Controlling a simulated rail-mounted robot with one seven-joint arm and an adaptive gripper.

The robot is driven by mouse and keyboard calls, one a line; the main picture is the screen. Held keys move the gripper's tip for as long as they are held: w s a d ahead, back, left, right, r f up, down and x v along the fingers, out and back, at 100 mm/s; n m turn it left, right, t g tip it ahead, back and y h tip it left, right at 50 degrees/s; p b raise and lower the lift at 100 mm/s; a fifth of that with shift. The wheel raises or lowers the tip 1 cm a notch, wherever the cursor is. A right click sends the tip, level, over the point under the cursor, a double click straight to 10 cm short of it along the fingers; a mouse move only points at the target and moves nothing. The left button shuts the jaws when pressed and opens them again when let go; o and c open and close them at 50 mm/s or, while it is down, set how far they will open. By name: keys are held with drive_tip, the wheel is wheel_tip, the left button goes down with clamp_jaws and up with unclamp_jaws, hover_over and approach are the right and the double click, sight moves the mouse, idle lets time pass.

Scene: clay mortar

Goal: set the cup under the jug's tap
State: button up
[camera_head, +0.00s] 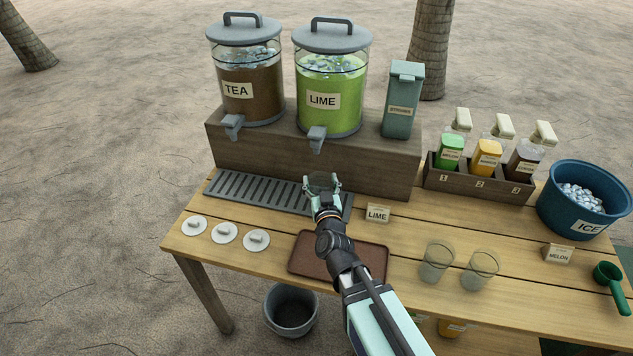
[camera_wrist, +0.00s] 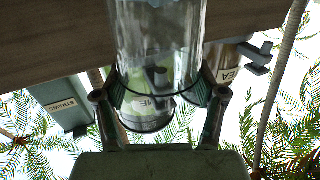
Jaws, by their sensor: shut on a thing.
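My gripper (camera_head: 322,190) is shut on a clear cup (camera_head: 321,180) over the right part of the slotted drip tray (camera_head: 245,190). In the wrist view the cup (camera_wrist: 160,40) sits between the two fingers (camera_wrist: 160,98). The lime jug (camera_head: 331,85), with green liquid, stands on the wooden riser, and its grey tap (camera_head: 317,138) is above and behind the cup in the head view. The tea jug (camera_head: 248,80) stands to its left with its own tap (camera_head: 232,125). I cannot tell whether the cup's base touches the tray.
Two cups (camera_head: 437,262) stand at right, several lids (camera_head: 224,232) at left. A brown tray (camera_head: 312,262) lies below my arm. A LIME card (camera_head: 378,213), straws box (camera_head: 402,100), bottle rack (camera_head: 480,178) and ice bucket (camera_head: 560,215) stand rightward. The riser (camera_head: 385,170) blocks behind.

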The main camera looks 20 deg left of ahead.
drive_tip(key=w+a+f, duration=0.3)
drive_tip(key=w, duration=0.4)
drive_tip(key=shift+a+f, duration=0.2)
drive_tip(key=shift+a, duration=0.05)
drive_tip(key=shift+f, duration=0.15)
drive_tip(key=o, duration=1.7)
